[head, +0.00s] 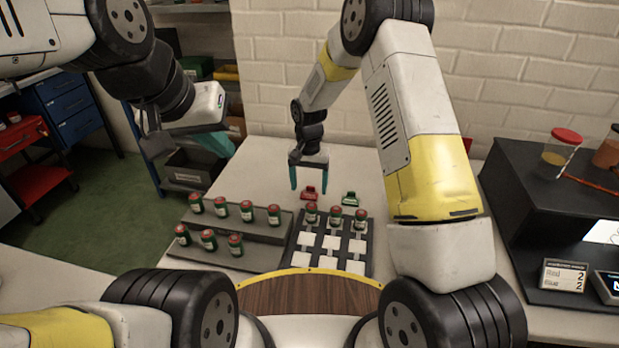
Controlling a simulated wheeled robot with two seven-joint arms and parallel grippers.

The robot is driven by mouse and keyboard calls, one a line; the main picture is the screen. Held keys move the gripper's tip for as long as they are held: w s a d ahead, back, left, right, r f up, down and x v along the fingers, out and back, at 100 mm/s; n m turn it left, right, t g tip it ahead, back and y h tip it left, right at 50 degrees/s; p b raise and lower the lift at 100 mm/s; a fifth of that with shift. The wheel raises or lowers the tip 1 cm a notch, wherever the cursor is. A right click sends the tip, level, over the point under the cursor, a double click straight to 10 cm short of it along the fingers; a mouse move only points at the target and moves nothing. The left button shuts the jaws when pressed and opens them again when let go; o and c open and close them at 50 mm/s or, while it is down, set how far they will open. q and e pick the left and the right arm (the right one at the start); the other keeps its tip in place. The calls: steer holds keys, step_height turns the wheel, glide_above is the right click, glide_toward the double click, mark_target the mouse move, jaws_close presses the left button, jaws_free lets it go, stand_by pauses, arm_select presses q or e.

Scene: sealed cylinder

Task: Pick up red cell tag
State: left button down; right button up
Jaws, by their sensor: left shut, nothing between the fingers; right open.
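The red cell tag (310,194) is a small red piece on the pale table behind the tray of white squares. A similar green tag (349,199) lies to its right. My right gripper (308,180) is open and empty, pointing down, with its teal fingers just behind and above the red tag. In this view the tag appears close to the right finger; I cannot tell the exact height between them. My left gripper (216,141) is shut and empty, off to the left beyond the table's left edge.
A dark tray (318,225) holds white squares, with 3 red-capped jars in its back row. A grey stepped rack (228,223) holds several more jars to its left. A black stand (548,210) with cups and a "Red 2" sign (563,275) is at right.

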mark_target(310, 193)
steer(key=shift+f, duration=1.3)
steer(key=c, duration=1.4)
steer(key=shift+r, duration=0.1)
